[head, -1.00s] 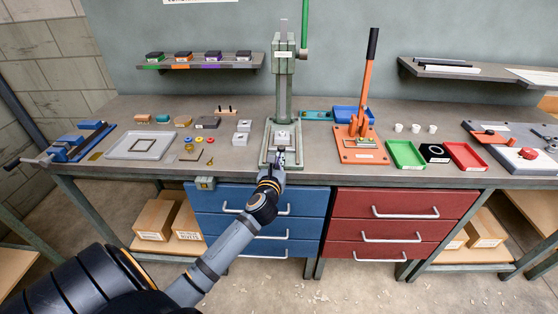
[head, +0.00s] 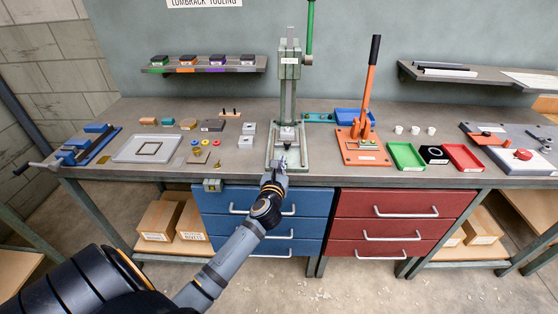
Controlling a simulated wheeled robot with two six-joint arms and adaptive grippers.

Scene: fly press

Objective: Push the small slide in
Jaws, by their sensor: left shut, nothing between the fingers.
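The grey-green fly press (head: 289,70) stands upright on the bench, with its green handle (head: 309,35) at the top right. A small pale block (head: 288,134), which looks like the slide, sits low on the press base (head: 302,158) under the ram. My left gripper (head: 280,160) is shut and empty at the front of the base, just in front of and below the block. Whether the fingertips touch anything is too small to tell. The gripper hides the front left part of the base. My right gripper is not in view.
An orange lever press (head: 361,150) stands to the right, with a green tray (head: 407,156) and a red tray (head: 463,157) beyond it. Small grey blocks (head: 246,141) lie close left of the fly press. A small box (head: 212,185) hangs at the bench's front edge.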

